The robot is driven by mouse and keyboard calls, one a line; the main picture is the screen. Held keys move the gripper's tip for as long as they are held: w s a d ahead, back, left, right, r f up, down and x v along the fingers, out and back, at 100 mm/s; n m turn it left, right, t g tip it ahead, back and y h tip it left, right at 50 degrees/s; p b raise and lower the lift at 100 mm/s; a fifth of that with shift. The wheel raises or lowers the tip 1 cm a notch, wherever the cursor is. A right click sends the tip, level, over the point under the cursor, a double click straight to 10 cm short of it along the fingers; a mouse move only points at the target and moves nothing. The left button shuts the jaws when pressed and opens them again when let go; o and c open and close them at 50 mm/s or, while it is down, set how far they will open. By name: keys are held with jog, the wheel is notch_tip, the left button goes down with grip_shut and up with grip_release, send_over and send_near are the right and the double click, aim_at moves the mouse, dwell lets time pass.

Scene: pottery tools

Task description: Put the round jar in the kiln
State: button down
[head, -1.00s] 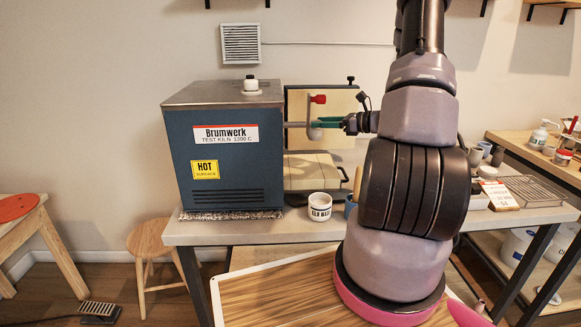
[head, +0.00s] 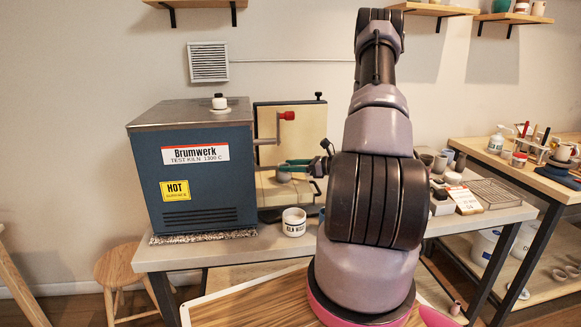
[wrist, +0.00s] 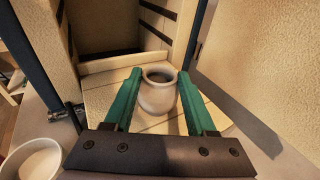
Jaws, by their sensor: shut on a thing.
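The round jar (wrist: 158,92), a small beige pot with a flared rim, sits between the green fingers of my gripper (wrist: 160,90) in the wrist view. The gripper is shut on it. In the head view the jar (head: 284,176) hangs below the fingertips (head: 296,163), right of the blue-grey kiln (head: 205,180). It is low over the pale block ledge (wrist: 112,97) before the kiln's mouth; I cannot tell if it touches. The dark kiln chamber (wrist: 105,28) lies open beyond the jar, up and left in the wrist view.
The open kiln door (head: 305,125), with a red-tipped handle (head: 287,115), stands behind the gripper and fills the wrist view's right side. A white labelled cup (head: 294,222) stands in front of the ledge. The right-hand table (head: 490,160) holds pottery tools.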

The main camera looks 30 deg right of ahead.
jog(key=shift+c, duration=1)
grip_release()
jog(key=shift+f, duration=0.1)
jog(key=v, duration=1.2)
